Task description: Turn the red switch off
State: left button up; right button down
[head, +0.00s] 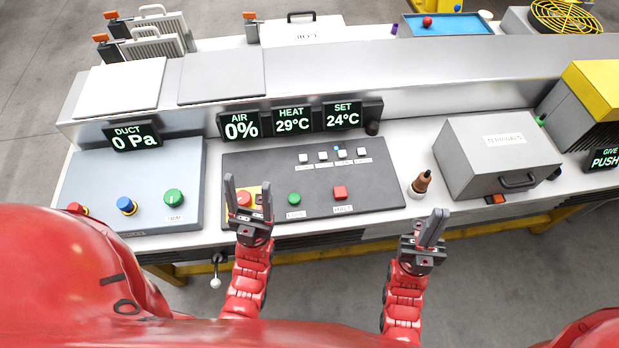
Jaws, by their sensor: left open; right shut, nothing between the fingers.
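A dark control panel (312,177) lies flat on the white bench. Another red knob (76,208) is at the left box's near edge. I cannot tell which is the task's red switch. My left gripper (248,188) is open, its fingers in front of the yellow plate and partly hiding it; contact cannot be told. My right gripper (436,222) is shut and empty, near the bench's front edge, right of the panel.
A grey box (130,187) with blue and green knobs is at left. Displays (292,119) stand behind the panel. A brown bottle (421,183) and a grey case (498,152) are at right. A lever (216,268) hangs below the front edge.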

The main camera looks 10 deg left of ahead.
aim_at(244, 196)
jog(key=u, duration=0.9)
jog(key=k+l+u, duration=0.2)
jog(key=u, duration=0.2)
jog(key=k+l+u, duration=0.1)
jog(key=k+u, duration=0.35)
jog(key=i, duration=0.05)
